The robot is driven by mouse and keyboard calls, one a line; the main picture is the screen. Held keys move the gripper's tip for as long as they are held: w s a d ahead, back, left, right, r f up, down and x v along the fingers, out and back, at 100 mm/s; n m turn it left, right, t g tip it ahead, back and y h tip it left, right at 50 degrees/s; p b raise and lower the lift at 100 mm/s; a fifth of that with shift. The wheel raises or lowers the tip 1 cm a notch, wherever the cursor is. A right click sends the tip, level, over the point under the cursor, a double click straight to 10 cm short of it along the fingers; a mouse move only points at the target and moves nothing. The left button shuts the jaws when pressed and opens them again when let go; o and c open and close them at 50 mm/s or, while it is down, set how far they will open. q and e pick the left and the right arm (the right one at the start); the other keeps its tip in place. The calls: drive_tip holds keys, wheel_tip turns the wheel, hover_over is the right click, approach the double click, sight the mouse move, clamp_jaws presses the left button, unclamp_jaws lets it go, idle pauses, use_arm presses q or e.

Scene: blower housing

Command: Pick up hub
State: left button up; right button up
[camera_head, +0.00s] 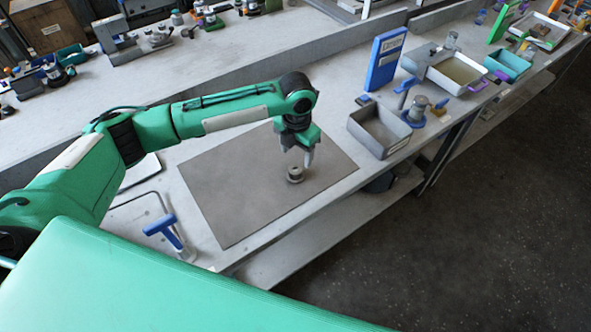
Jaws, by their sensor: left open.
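The hub (295,175) is a small, round, grey metal piece. It rests on the brown-grey mat (235,190) on the bench, right of the mat's middle. My left gripper (299,164) points down right over the hub, with its fingers apart. The fingertips are close to the hub's top; I cannot tell if they touch it or reach around it. My right gripper is not in view.
A grey open bin (380,131) stands right of the mat, with a blue-handled tool (417,108) and a blue upright panel (386,58) beyond it. A blue T-handled tool (165,232) is at the mat's left. The mat around the hub is clear.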

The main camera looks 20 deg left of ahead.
sight(295, 169)
use_arm(q)
drive_tip(key=shift+f, duration=0.5)
drive_tip(key=shift+s+f+p, duration=0.2)
drive_tip(key=shift+f+p, duration=0.5)
drive_tip(key=shift+f, duration=0.2)
wheel_tip(295, 169, down, 3)
drive_tip(key=shift+a+f+p, duration=0.15)
drive_tip(key=shift+p, duration=0.45)
drive_tip(key=shift+f, duration=0.3)
drive_tip(key=c, duration=1.1)
drive_tip(key=shift+c, duration=0.2)
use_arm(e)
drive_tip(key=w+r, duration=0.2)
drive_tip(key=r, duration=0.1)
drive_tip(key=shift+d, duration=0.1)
use_arm(q)
drive_tip(key=shift+r, duration=0.1)
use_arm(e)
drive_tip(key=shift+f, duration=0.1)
